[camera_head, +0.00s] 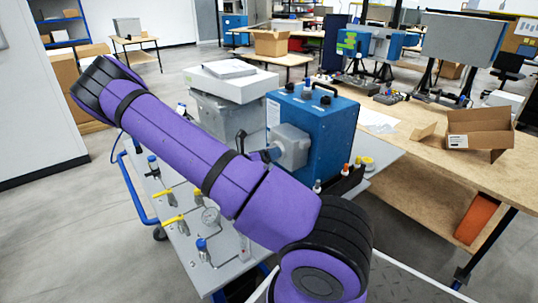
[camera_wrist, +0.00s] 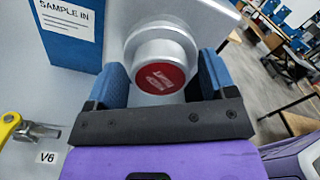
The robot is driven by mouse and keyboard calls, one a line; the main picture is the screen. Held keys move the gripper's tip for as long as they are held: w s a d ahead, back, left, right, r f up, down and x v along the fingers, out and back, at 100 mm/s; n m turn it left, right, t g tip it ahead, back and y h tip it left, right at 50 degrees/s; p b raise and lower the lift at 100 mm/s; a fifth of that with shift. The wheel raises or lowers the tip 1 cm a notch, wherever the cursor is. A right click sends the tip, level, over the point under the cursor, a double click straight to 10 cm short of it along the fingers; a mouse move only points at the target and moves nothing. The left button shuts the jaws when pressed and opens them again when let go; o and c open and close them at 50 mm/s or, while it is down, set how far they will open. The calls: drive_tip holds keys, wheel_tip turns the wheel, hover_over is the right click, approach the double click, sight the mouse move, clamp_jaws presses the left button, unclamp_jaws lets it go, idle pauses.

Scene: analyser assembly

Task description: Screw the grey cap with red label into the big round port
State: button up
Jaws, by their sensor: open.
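The grey cap with a red label (camera_wrist: 161,74) faces the camera in the wrist view. It sits at the front of the grey housing (camera_wrist: 198,18) on the blue analyser, which shows in the head view (camera_head: 330,135). The cap looks seated at the round port, which is largely hidden behind it; how deep the thread is engaged I cannot tell. My gripper (camera_wrist: 162,80) is open, with one blue finger on each side of the cap. The fingers look slightly apart from its sides. In the head view my purple arm covers part of this area.
A "SAMPLE IN" label (camera_wrist: 70,18) is on the blue panel. A yellow-handled valve (camera_wrist: 12,128) marked V6 is at left. Small bottles (camera_head: 345,170) stand right of the housing.

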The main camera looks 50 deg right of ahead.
drive_tip(key=n, duration=1.7)
drive_tip(key=shift+w+f+n, duration=0.25)
drive_tip(key=shift+f+n, duration=0.05)
